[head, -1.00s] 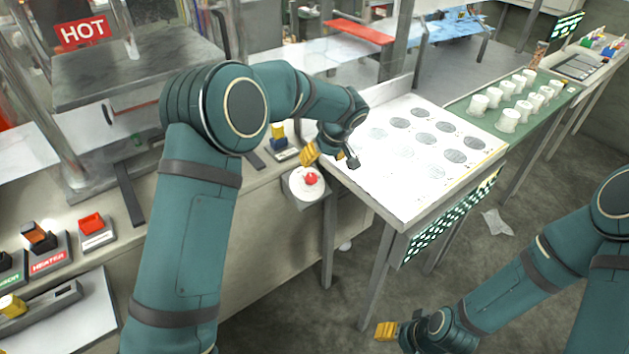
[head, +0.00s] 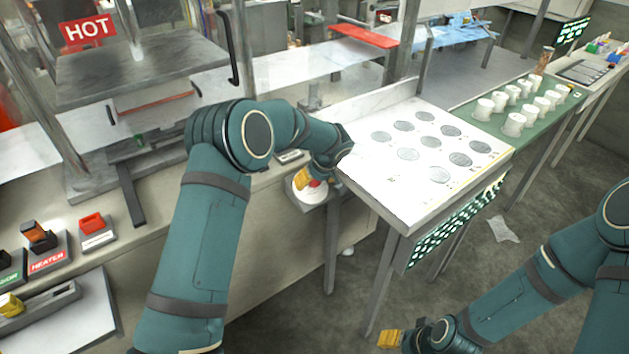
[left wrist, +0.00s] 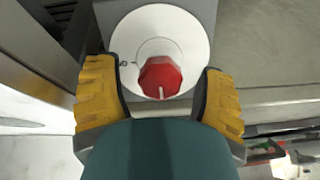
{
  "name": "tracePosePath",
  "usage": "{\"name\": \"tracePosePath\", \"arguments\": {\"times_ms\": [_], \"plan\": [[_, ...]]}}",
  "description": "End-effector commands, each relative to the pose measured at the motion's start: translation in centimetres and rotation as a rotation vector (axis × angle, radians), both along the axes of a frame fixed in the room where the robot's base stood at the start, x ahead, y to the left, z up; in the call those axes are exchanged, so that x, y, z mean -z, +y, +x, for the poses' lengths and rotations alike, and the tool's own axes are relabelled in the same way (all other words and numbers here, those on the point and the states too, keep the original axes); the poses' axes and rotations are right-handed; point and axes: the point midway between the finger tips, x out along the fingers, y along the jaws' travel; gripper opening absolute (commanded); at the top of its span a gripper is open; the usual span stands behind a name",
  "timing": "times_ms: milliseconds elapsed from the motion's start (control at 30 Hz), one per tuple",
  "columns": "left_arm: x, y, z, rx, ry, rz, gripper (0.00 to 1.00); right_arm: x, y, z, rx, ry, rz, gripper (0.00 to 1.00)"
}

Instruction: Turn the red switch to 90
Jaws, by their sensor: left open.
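The red switch (left wrist: 160,78) is a faceted red knob with a white pointer line, on a round white dial (left wrist: 140,30). In the left wrist view the line points toward the bottom of the picture. In the head view the dial (head: 306,194) sits at the counter's right end, and the knob is partly hidden by my left gripper (head: 308,180). My left gripper (left wrist: 163,98) is open, its yellow fingers on either side of the knob with gaps between. My right gripper (head: 388,338) is low at the bottom of the head view; its jaw state is unclear.
A white table with grey discs (head: 438,174) stands just right of the dial. White cups (head: 513,124) stand on a green table farther right. Other switches (head: 45,262) are on the counter at left, below a hot press (head: 150,75).

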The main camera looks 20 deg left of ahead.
Motion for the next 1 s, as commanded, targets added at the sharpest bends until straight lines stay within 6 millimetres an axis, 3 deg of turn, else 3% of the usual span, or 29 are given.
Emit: {"name": "tracePosePath", "arguments": {"times_ms": [67, 233, 267, 667, 1000], "plan": [[-0.02, -0.01, 0.00, 0.000, 0.000, 0.000, 0.64, 0.00, 0.00, 0.00, 0.000, 0.000, 0.000, 0.55], [-0.03, -0.01, -0.01, 0.000, 0.000, 0.000, 0.05, 0.00, 0.00, 0.00, 0.000, 0.000, 0.000, 0.55], [-0.04, -0.01, -0.01, 0.000, 0.000, 0.000, 0.02, 0.00, 0.00, 0.00, 0.000, 0.000, 0.000, 0.55], [-0.04, -0.09, 0.01, 0.055, 0.024, 0.020, 0.01, 0.02, 0.00, -0.01, 0.000, 0.000, 0.000, 0.55], [-0.08, -0.10, 0.09, 0.275, 0.124, 0.099, 0.01, -0.05, 0.00, -0.01, 0.000, 0.000, 0.000, 0.55]]}}
